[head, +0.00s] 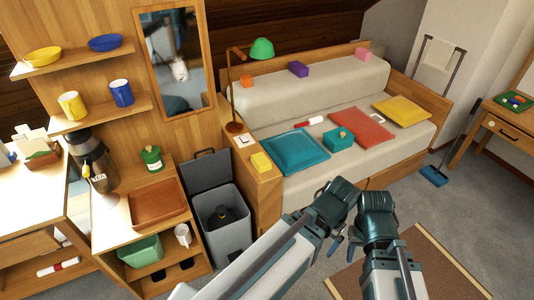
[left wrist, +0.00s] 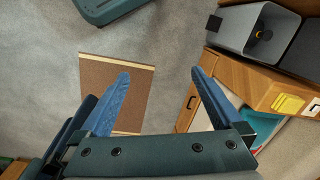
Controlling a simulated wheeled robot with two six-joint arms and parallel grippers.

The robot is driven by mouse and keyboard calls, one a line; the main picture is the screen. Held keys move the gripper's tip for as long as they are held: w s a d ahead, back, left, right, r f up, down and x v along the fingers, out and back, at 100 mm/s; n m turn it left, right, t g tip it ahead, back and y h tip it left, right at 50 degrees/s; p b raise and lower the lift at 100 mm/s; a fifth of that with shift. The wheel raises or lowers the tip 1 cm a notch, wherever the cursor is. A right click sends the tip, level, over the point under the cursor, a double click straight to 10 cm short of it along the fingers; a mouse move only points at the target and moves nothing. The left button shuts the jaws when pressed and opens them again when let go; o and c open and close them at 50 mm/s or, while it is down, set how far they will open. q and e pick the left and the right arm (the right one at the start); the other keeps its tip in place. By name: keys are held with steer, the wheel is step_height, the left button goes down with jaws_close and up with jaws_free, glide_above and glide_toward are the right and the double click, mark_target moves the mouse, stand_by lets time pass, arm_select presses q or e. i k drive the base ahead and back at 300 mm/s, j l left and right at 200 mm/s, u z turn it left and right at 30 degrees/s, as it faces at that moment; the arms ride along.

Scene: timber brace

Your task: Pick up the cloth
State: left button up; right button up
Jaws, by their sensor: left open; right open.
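A small yellow folded piece (head: 261,162) lies on top of the wooden side cabinet at the near end of the sofa; it looks like the cloth, though I cannot be sure. It also shows at the right edge of the left wrist view (left wrist: 288,103). A white cloth-like piece (head: 438,53) hangs on a rail at the back right. My left gripper (left wrist: 160,88) is open and empty above the floor, apart from the yellow piece. My right gripper (head: 365,236) is beside it, in front of the sofa, also open; its fingertips are partly hidden.
The sofa (head: 298,100) holds a teal cushion (head: 296,152), a red cushion, a yellow cushion and small blocks. A lamp (head: 262,49) stands at the side cabinet (head: 266,190). An open grey bin (head: 228,238) is left of it. A brown mat (head: 440,265) lies on the floor.

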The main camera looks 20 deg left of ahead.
mark_target(259, 161)
steer(key=i+j+u, duration=0.15)
steer(key=i+u, duration=0.15)
steer(key=i, duration=0.25)
steer(key=i+u, duration=0.3)
steer(key=i, duration=0.2)
